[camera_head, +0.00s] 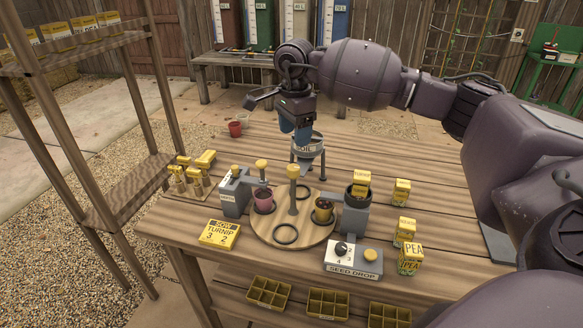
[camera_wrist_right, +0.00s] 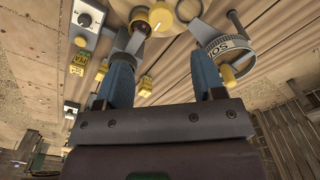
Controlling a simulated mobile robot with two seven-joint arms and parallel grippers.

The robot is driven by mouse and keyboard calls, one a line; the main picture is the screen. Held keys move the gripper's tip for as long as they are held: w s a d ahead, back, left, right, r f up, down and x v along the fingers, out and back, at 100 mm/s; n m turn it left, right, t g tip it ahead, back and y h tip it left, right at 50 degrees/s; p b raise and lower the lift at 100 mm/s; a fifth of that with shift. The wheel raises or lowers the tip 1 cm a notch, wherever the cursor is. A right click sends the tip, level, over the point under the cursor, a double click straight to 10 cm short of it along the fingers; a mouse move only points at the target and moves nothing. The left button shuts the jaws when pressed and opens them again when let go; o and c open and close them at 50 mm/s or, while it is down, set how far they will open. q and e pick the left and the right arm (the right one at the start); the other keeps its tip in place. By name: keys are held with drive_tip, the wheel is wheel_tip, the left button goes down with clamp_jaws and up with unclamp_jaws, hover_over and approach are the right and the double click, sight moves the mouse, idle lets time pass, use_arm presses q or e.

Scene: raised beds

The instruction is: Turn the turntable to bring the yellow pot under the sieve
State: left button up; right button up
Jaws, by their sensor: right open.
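The round wooden turntable (camera_head: 265,232) lies on the table with a central post topped by a yellow knob (camera_head: 293,172). My left gripper is out of view.
A grey dispenser (camera_head: 355,218) holding a yellow seed packet stands right of the turntable, a grey unit (camera_head: 235,195) at its left. A wooden shelf (camera_head: 128,186) borders the left.

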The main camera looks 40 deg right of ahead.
sight(293, 167)
wheel_tip(293, 167, down, 9)
drive_tip(key=shift+a+f, duration=0.15)
drive_tip(key=shift+w+f, duration=0.1)
drive_tip(key=shift+f, duration=0.7)
drive_tip(key=c, duration=0.9)
drive_tip(key=shift+c, duration=0.2)
drive_tip(key=shift+b, duration=0.3)
